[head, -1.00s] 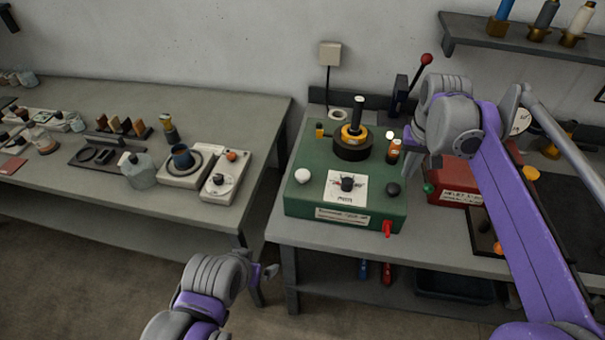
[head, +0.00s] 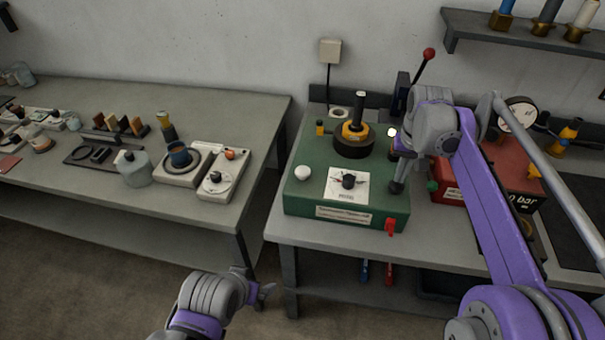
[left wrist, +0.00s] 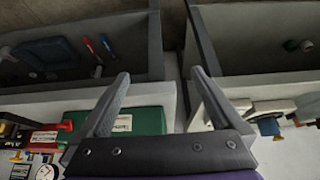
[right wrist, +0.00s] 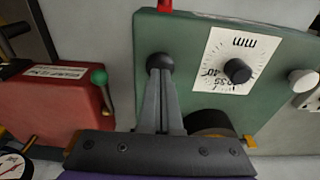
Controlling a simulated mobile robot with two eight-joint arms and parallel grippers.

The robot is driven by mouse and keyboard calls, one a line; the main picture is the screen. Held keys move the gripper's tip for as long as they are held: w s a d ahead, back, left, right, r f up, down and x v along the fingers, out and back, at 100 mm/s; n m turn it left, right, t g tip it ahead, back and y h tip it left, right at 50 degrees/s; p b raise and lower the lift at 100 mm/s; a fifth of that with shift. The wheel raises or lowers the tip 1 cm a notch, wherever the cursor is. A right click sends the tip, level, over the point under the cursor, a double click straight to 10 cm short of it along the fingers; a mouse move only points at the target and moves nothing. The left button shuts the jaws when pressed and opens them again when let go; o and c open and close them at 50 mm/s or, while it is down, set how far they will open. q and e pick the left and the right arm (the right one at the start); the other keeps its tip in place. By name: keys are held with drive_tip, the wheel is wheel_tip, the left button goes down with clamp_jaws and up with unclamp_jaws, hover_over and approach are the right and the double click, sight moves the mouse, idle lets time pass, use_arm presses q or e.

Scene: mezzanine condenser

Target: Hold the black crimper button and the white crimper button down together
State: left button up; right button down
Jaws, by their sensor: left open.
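The green crimper box (head: 318,195) stands on the right bench. The white button (head: 302,173) is on its top at the front left, with nothing touching it. It also shows in the right wrist view (right wrist: 303,80). My left gripper (head: 267,288) is open and empty, low in front of the benches.
A dial (head: 348,181) on a white plate sits between the buttons. A black-and-yellow post (head: 355,135) stands behind it. A red switch (head: 390,225) sticks out in front. A red box (head: 450,185) stands to the right. A gap separates the benches.

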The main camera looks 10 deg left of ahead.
drive_tip(key=shift+w+f, duration=0.15)
drive_tip(key=shift+f, duration=0.05)
drive_tip(key=shift+f, duration=0.1)
